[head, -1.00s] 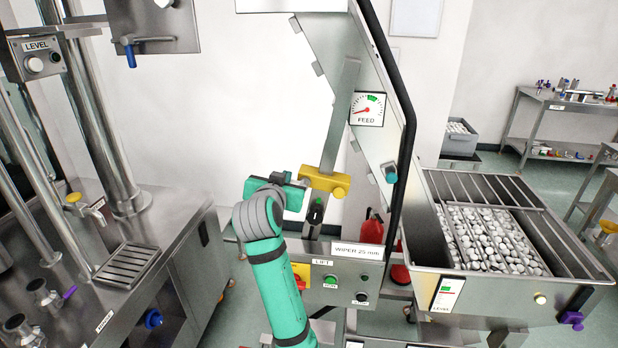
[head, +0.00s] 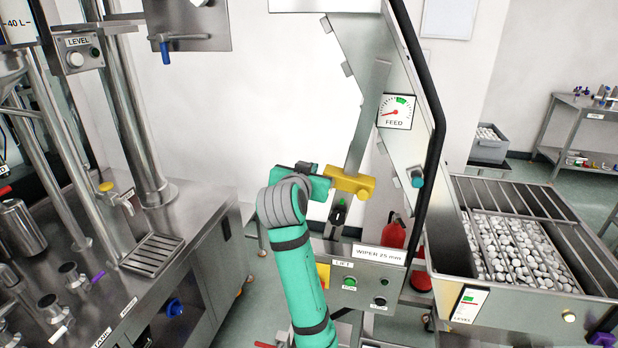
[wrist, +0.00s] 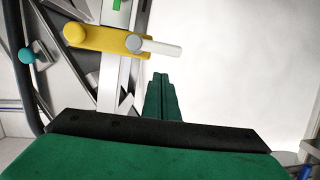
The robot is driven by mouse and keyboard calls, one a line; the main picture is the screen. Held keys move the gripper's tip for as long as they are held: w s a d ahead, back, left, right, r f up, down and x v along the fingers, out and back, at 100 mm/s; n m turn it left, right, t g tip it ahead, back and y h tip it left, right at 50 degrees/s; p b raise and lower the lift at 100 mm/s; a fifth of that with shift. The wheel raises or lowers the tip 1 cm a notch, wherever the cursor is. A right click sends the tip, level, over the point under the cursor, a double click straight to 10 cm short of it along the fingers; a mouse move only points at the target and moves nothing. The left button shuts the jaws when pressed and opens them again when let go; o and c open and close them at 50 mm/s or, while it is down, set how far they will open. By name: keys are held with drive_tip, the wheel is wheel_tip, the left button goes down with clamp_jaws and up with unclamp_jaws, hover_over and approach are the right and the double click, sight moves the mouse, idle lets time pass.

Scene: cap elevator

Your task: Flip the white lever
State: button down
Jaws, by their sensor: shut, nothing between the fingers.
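In the wrist view, a white lever (wrist: 158,47), a short rod with a grey round hub, sticks out to the right from a yellow bar (wrist: 95,38). The same yellow bar (head: 353,184) shows in the head view on a steel upright, where I cannot make out the white rod. My gripper (wrist: 162,84) is shut and empty, its green fingertips a little below the white rod in the wrist picture, with a visible gap. In the head view my gripper (head: 318,187) is just left of the yellow bar, partly hidden by my wrist.
A small white-handled valve (head: 60,332) and a purple-handled one sit on the steel bench at left. A panel with LIFT buttons (head: 350,282) lies below the yellow bar. A hopper of caps (head: 520,275) stands at right. Left of my gripper is open space before the wall.

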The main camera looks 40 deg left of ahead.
drive_tip(key=r+v, duration=0.1)
drive_tip(key=v, duration=0.9)
drive_tip(key=shift+d+r, duration=0.2)
drive_tip(key=shift+w, duration=0.1)
drive_tip(key=d+f, duration=0.6)
drive_tip(key=f, duration=0.8)
drive_tip(key=d+f, duration=0.6)
drive_tip(key=f, duration=0.7)
drive_tip(key=s+d+f+m+h, duration=0.1)
drive_tip(key=s+d+f+h, duration=0.1)
drive_tip(key=s+d+f, duration=0.45)
drive_tip(key=s+d+f+m, duration=0.1)
drive_tip(key=s+d+f, duration=0.5)
drive_tip(key=d+f, duration=0.15)
drive_tip(key=s+d+h, duration=0.1)
drive_tip(key=s+d, duration=0.3)
drive_tip(key=s, duration=0.4)
drive_tip(key=s+d+m+t+h, duration=0.1)
drive_tip(key=s+d+h, duration=0.1)
drive_tip(key=s+d, duration=0.3)
drive_tip(key=s+d+h, duration=0.1)
drive_tip(key=s+d, duration=0.3)
drive_tip(key=s, duration=0.7)
drive_tip(key=shift+d+r+t, duration=0.2)
drive_tip(key=shift+r+t, duration=0.1)
drive_tip(key=shift+r, duration=0.2)
